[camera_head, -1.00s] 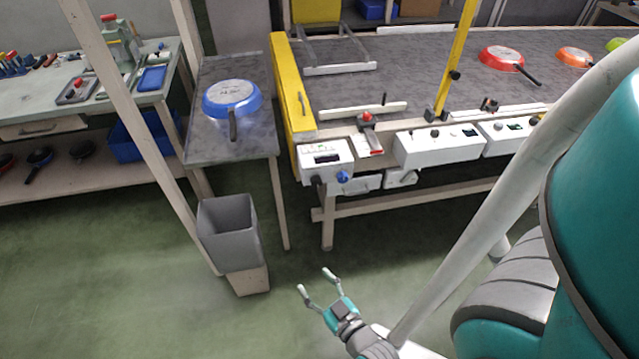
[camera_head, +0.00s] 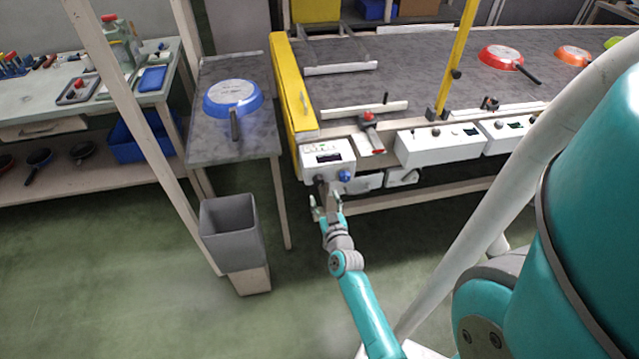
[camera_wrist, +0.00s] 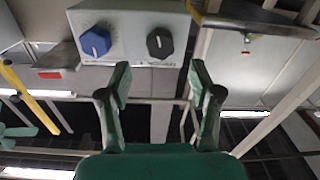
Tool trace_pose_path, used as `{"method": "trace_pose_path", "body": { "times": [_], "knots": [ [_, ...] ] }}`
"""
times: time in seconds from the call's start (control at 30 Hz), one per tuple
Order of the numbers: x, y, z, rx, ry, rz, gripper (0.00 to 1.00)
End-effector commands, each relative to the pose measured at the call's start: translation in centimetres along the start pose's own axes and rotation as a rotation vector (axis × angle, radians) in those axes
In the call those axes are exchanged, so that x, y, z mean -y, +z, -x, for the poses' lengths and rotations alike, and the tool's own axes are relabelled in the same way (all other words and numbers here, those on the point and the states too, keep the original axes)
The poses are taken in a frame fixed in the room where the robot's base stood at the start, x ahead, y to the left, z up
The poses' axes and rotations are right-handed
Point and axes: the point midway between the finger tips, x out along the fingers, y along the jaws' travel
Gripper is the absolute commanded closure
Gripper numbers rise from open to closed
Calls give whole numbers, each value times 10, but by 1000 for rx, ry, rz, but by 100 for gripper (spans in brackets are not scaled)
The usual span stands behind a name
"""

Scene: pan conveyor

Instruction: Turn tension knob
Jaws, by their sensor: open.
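A white control box (camera_head: 327,157) is at the conveyor's near left corner, with a dark display and two knobs. The black knob (camera_wrist: 160,42) and the blue knob (camera_wrist: 96,41) sit side by side on it in the wrist view. The blue knob (camera_head: 345,176) is right of the black one in the head view. Their labels are too small to read surely. My gripper (camera_head: 327,204) is open and empty just below and in front of the box. In the wrist view, the black knob is beyond the gap between my fingertips (camera_wrist: 158,75), and no finger visibly touches it.
Right of the box are a red-handled switch (camera_head: 370,130) and more white control boxes (camera_head: 438,146). A blue pan (camera_head: 233,98) lies on the side table. The floor in front is clear.

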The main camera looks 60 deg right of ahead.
Motion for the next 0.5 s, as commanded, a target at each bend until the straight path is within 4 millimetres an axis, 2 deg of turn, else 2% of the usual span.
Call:
{"method": "trace_pose_path", "body": {
  "times": [0.03, 0.2, 0.5],
  "knots": [
    [0, -1, -11, -2, 1, 0, 36],
    [0, -1, -40, -2, 1, -1, 36],
    [0, 0, -70, 0, 0, 0, 36]
  ]
}}
